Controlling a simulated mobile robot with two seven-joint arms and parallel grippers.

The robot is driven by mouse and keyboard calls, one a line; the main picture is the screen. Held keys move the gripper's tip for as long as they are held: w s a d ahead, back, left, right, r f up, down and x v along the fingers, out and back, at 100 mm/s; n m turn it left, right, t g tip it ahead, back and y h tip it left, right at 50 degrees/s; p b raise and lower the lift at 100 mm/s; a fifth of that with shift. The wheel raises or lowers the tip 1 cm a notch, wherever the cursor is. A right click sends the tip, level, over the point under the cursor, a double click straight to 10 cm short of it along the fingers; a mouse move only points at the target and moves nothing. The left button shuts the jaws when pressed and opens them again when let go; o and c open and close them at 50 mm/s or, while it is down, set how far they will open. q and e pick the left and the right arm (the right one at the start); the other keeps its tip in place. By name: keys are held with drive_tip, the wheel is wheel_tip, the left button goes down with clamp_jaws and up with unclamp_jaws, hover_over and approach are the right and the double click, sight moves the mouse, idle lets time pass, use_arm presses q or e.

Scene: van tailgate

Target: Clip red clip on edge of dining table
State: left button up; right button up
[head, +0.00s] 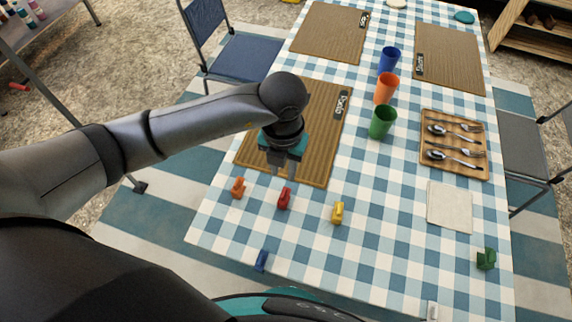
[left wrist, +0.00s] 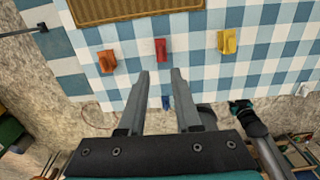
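The red clip (head: 284,199) lies on the checked cloth of the dining table (head: 300,248), in from its near edge, between an orange clip (head: 238,187) and a yellow clip (head: 337,212). My left gripper (head: 282,168) is above the near edge of a brown placemat, just beyond the red clip. In the left wrist view the gripper (left wrist: 160,75) has its fingers apart with nothing between them. The red clip (left wrist: 161,49) shows past the fingertips there, not touched.
A blue clip (head: 261,260) sits at the near table edge, a white clip (head: 432,310) at the near right, a green clip (head: 486,259) at right. Cups (head: 382,122), a cutlery tray (head: 452,113) and a napkin (head: 449,207) stand right of the gripper. Chairs flank the table.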

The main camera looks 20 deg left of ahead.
sight(284, 193)
use_arm(q)
drive_tip(key=shift+f+b, duration=3.45)
drive_tip(key=shift+f, duration=0.85)
drive_tip(key=shift+f+b, duration=0.35)
drive_tip(key=shift+f, duration=0.15)
use_arm(e)
wheel_tip(284, 193, down, 8)
drive_tip(key=d, duration=0.1)
use_arm(q)
drive_tip(key=shift+f, duration=0.15)
drive_tip(key=shift+c, duration=0.4)
clamp_jaws()
drive_tip(key=shift+r, duration=0.2)
wheel_tip(284, 193, up, 5)
drive_tip(key=p, duration=0.4)
drive_tip(key=shift+f, duration=0.1)
use_arm(e)
drive_tip(key=r, duration=0.2)
drive_tip(key=w+r, duration=0.1)
drive_tip(key=r, duration=0.1)
drive_tip(key=shift+w+d+r, duration=0.1)
drive_tip(key=shift+d+r, duration=0.1)
drive_tip(key=shift+r, duration=0.05)
